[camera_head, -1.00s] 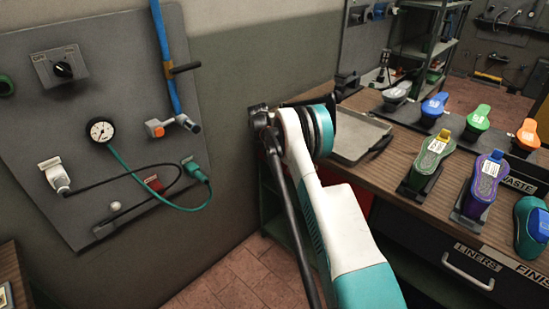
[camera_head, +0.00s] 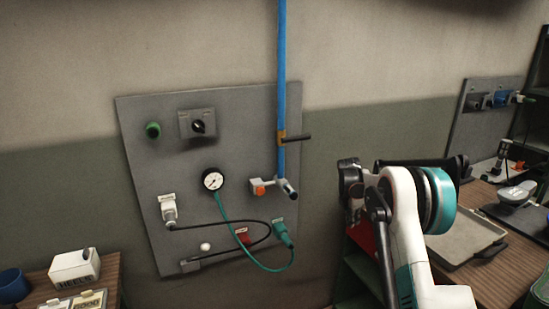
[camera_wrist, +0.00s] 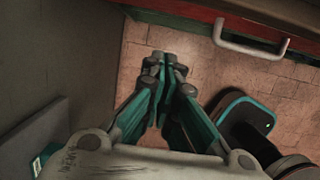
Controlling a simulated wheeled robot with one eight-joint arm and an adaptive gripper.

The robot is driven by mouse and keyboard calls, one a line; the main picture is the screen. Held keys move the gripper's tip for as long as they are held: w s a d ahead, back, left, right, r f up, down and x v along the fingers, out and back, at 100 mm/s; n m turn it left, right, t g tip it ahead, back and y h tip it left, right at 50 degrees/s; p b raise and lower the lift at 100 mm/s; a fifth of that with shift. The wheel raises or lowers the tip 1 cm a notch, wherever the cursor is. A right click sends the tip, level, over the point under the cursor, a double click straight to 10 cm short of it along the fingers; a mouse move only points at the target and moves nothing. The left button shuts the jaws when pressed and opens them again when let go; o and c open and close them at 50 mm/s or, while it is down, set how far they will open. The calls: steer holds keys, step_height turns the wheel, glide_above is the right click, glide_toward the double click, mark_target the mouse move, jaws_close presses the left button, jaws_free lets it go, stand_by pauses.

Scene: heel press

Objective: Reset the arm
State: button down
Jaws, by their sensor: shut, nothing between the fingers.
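My arm (camera_head: 405,220) shows at the right of the head view, white and teal, folded in front of the workbench. My gripper (camera_wrist: 163,68) shows in the wrist view. Its teal fingers meet at the tips with nothing between them, and they hang over the tiled floor (camera_wrist: 215,80). In the head view I cannot make out the fingertips.
A grey wall panel (camera_head: 150,125) carries a gauge (camera_head: 213,180), a knob (camera_head: 198,124), a blue pipe (camera_head: 282,80) and cables. A grey tray (camera_head: 465,236) lies on the right bench. A HEELS box (camera_head: 75,265) stands lower left. A drawer handle (camera_wrist: 250,42) is near the gripper.

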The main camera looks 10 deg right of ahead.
steer(key=s+a+r+m+t, duration=0.1)
steer(key=s+a+r+m, duration=0.25)
steer(key=s+r, duration=0.35)
steer(key=s+a+r+m+t+y, duration=0.1)
steer(key=s+a+r+m, duration=0.3)
steer(key=r, duration=0.5)
steer(key=s+a+r+m+t, duration=0.15)
steer(key=s+a+r, duration=0.25)
steer(key=s+r, duration=0.4)
steer(key=s+a+r+m+t, duration=0.1)
steer(key=s+a+m, duration=0.2)
steer(key=s, duration=0.4)
steer(key=s+a+r+m, duration=0.2)
steer(key=s+m, duration=0.1)
steer(key=s, duration=0.5)
steer(key=s+a+f+m+t, duration=0.1)
steer(key=s+a+f+m, duration=0.1)
steer(key=s, duration=0.5)
steer(key=s+a+f+m+y, duration=0.1)
steer(key=s+f+m, duration=0.3)
steer(key=s, duration=0.3)
steer(key=shift+a+t+y, duration=0.3)
steer(key=shift+a+t, duration=0.05)
